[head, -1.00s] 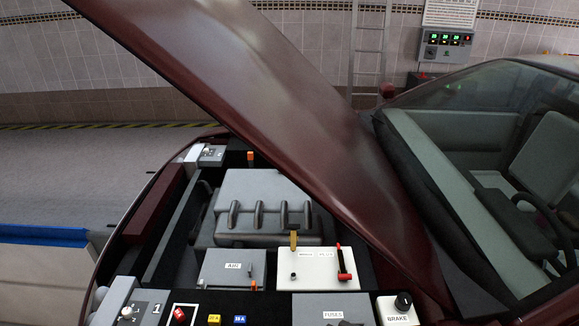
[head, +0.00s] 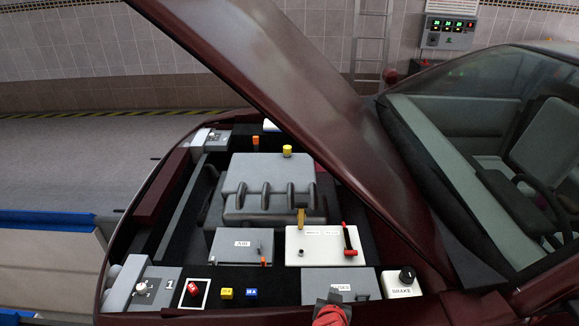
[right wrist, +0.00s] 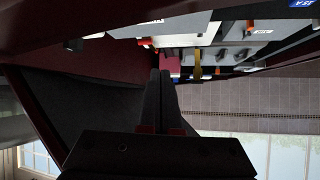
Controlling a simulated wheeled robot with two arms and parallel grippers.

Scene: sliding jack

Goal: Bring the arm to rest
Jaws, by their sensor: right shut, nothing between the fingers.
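My right gripper (head: 333,297) shows at the bottom of the head view, in front of the fuses box (head: 340,284) and partly hiding its label. Its red part is cut off by the lower edge. In the right wrist view its dark fingers (right wrist: 160,76) are together with nothing between them. The fingers point toward the engine bay. From these views I cannot tell whether they touch anything. My left gripper is in neither view.
The raised dark red hood (head: 290,85) slants over the bay. A brake knob box (head: 400,283) stands right of the gripper. A white panel with a red lever (head: 348,238) and the grey AIR box (head: 240,246) lie beyond. Open floor (head: 70,165) is at left.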

